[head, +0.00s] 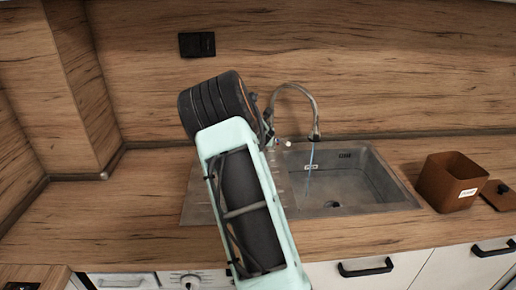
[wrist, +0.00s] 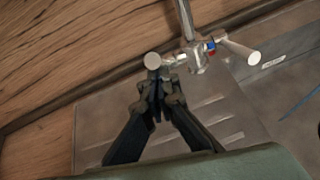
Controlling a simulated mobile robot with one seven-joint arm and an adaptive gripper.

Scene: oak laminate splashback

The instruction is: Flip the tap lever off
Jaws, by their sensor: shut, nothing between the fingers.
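The chrome tap (head: 313,108) has a tall curved spout over the sink (head: 385,180), and a thin blue stream of water (head: 309,163) falls from it. The tap body (wrist: 197,60) is near the top of the wrist view. A pale lever (wrist: 238,47) points right from it, beside a red and blue mark. A round-ended knob (wrist: 152,61) sticks out on the left side. My gripper (wrist: 160,88) is shut and empty, with its fingertips just below the round knob in that picture; I cannot tell whether they touch it. In the head view my arm partly hides the tap's base.
A brown open box (head: 447,184) stands right of the sink, with its lid (head: 499,195) beside it. The wooden splashback (head: 370,80) rises close behind the tap. A black socket (head: 197,44) is on it. The counter left of the sink is clear.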

